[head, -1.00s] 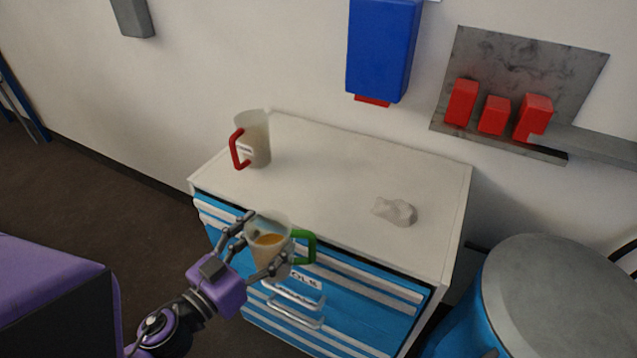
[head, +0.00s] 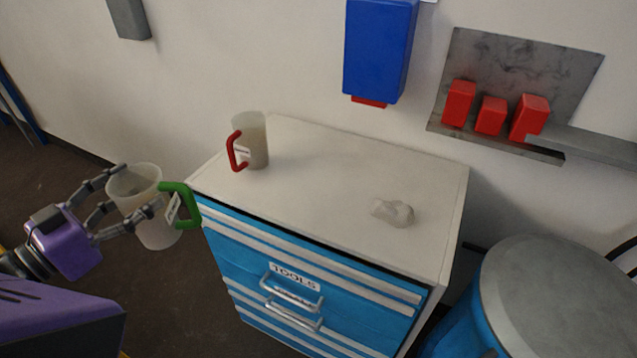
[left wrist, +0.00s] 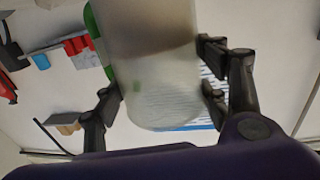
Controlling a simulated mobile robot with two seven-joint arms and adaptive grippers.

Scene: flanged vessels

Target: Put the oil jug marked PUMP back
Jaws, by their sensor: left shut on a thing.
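A translucent jug with a green handle (head: 150,215) is held by my left gripper (head: 128,200), left of the cabinet and clear of its top. The gripper is shut around the jug's body. The label by its handle is too small to read. In the left wrist view the jug (left wrist: 155,70) fills the middle between the fingers. A second translucent jug with a red handle (head: 252,140) stands upright on the cabinet's back left corner; its label cannot be read. My right gripper is not seen.
The white-topped blue cabinet (head: 320,160) has a drawer labelled TOOLS. A crumpled pale rag (head: 393,213) lies at its right. The middle of the top is free. A blue drum (head: 560,300) stands to the right. Red boxes (head: 490,116) sit on a wall shelf.

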